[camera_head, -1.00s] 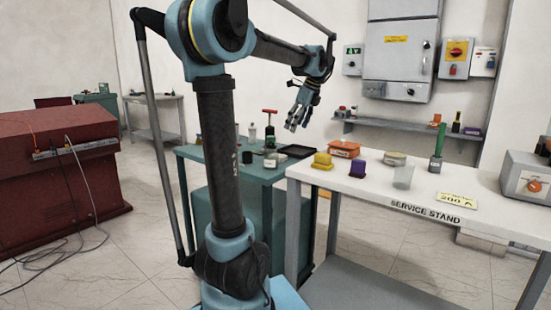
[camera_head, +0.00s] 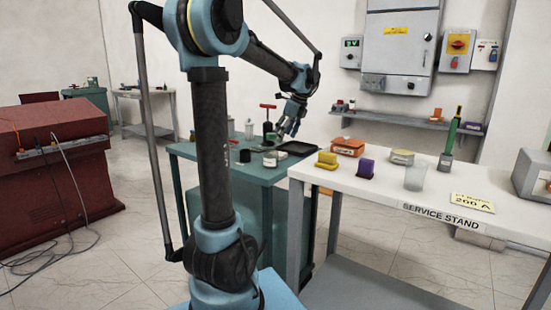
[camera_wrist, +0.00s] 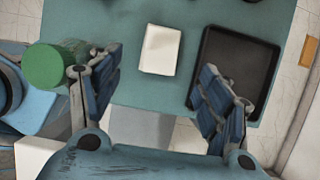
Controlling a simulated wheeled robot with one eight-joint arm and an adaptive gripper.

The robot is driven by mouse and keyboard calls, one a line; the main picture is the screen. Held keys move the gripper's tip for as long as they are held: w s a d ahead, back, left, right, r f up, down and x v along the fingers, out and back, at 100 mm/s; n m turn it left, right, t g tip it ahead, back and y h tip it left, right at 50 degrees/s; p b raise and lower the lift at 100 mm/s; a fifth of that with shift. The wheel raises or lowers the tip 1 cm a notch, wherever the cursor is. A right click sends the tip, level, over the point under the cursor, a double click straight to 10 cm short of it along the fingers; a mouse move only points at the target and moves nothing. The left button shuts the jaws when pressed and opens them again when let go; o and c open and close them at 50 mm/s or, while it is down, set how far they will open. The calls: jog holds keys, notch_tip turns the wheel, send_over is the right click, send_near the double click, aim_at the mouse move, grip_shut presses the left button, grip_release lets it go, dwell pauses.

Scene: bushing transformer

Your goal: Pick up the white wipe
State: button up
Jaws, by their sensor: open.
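The white wipe (camera_wrist: 160,50) is a small pale rectangle lying flat on the teal table top (camera_wrist: 195,15) in the wrist view. It lies between the spread fingers' lines, a little beyond the fingertips in the picture. My gripper (camera_wrist: 162,80) is open and empty above the table, with one finger at each side. In the head view my gripper (camera_head: 287,128) hangs over the far part of the teal table (camera_head: 215,158). I cannot make out the wipe there.
A black tray (camera_wrist: 237,68) lies right of the wipe, partly behind my right finger. A green cylinder (camera_wrist: 57,65) stands near my left finger. A white service stand (camera_head: 330,185) holding a yellow block (camera_head: 326,161) and other items adjoins the table.

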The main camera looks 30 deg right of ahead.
jog(key=shift+x, duration=4.35)
jog(key=shift+d, duration=0.1)
jog(key=c, duration=1)
